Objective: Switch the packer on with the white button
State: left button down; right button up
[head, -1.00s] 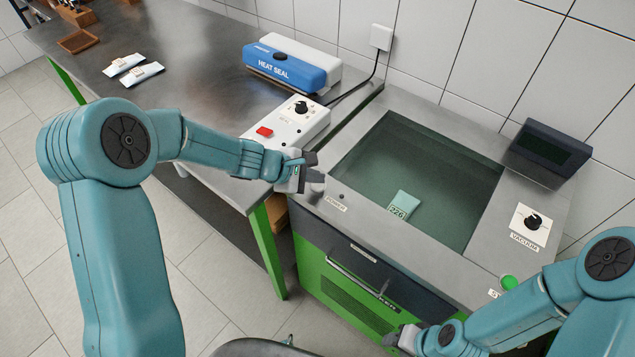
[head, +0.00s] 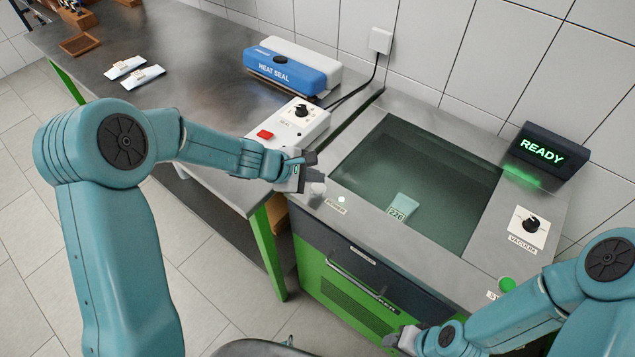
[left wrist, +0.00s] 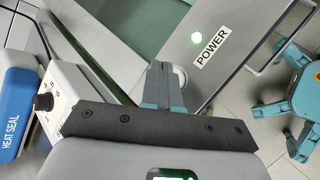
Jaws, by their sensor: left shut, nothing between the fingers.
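The packer (head: 475,255) is a steel-topped machine with a green front and a dark glass-covered chamber. Its display (head: 541,149) glows green with "READY". The white button (head: 318,189) sits at the packer's left front corner, partly hidden by my left gripper (head: 308,172). In the left wrist view the white button (left wrist: 181,76) shows just past the fingertips. My left gripper is shut and empty, its tips at the button; I cannot tell whether they touch. A small lamp (head: 341,199) by the POWER label (head: 335,206) is lit. My right gripper (head: 393,338) is low in front of the packer.
A blue heat sealer (head: 285,68) and its control box (head: 290,123) with a red button stand on the left bench. A labelled pouch (head: 402,207) lies in the chamber. A vacuum knob (head: 530,224) and green button (head: 507,284) are on the right.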

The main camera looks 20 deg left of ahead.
aim_at(315, 189)
pick_arm(q)
notch_tip(315, 189, up, 6)
jog(key=p, duration=0.4)
jog(key=shift+p, duration=0.4)
jog(key=shift+f, duration=0.1)
dwell(0.3)
